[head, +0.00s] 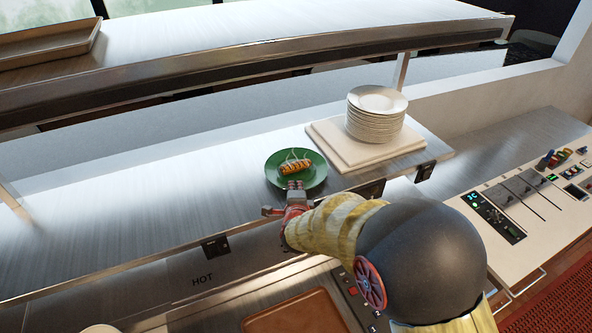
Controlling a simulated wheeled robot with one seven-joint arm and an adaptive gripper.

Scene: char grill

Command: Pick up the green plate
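The green plate (313,174) lies on the metal shelf in the middle of the head view. An orange, grilled-looking food item (296,168) with pale streaks sits on it. My gripper (293,187) is at the plate's near edge, with its fingers overlapping the rim in the picture. The fingers are small and partly hidden by my wrist, so I cannot tell whether they touch the plate or are open or shut. My arm comes in from the lower right.
A stack of white plates (376,117) stands on a pale board (340,152) right of the green plate. The metal shelf (130,205) is clear to the left. An upper shelf (230,40) runs behind, with a tray (50,40). A control panel (515,205) is at right.

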